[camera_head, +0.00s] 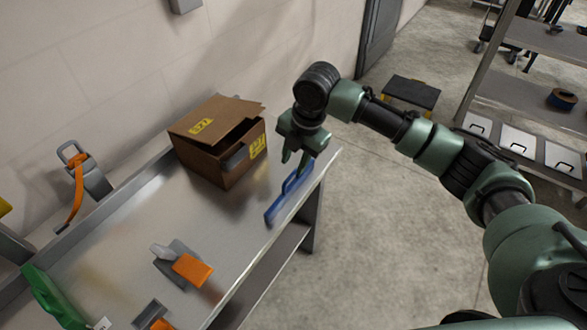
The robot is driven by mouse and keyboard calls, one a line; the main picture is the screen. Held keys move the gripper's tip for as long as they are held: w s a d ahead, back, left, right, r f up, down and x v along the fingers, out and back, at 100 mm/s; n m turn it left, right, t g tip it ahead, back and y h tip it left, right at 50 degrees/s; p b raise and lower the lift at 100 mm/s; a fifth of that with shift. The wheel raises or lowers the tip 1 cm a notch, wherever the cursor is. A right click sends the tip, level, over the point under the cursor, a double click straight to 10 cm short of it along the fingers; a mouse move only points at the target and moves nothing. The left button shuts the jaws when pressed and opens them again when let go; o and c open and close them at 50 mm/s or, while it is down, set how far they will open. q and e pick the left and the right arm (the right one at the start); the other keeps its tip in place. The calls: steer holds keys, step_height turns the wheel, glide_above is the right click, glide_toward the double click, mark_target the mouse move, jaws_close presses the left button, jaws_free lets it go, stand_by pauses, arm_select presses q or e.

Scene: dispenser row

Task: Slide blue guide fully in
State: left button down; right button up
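The blue guide (278,211) is a long, narrow piece with a raised, handle-like upper part. It lies along the right edge of the metal table, to the right of the cardboard box. My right gripper (295,161) points down over the far part of the guide. The gripper partly hides the guide's far end. My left gripper is not in view.
Open floor lies right of the table. A shelf (540,104) stands at the far right.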

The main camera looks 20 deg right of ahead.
mark_target(292, 174)
steer(key=shift+n, duration=0.3)
steer(key=f, duration=0.2)
steer(key=w+f, duration=0.1)
steer(key=f, duration=0.1)
steer(key=w+f+p, duration=0.1)
steer(key=f, duration=0.1)
steer(key=shift+d, duration=0.25)
jaws_close()
stand_by(1.1)
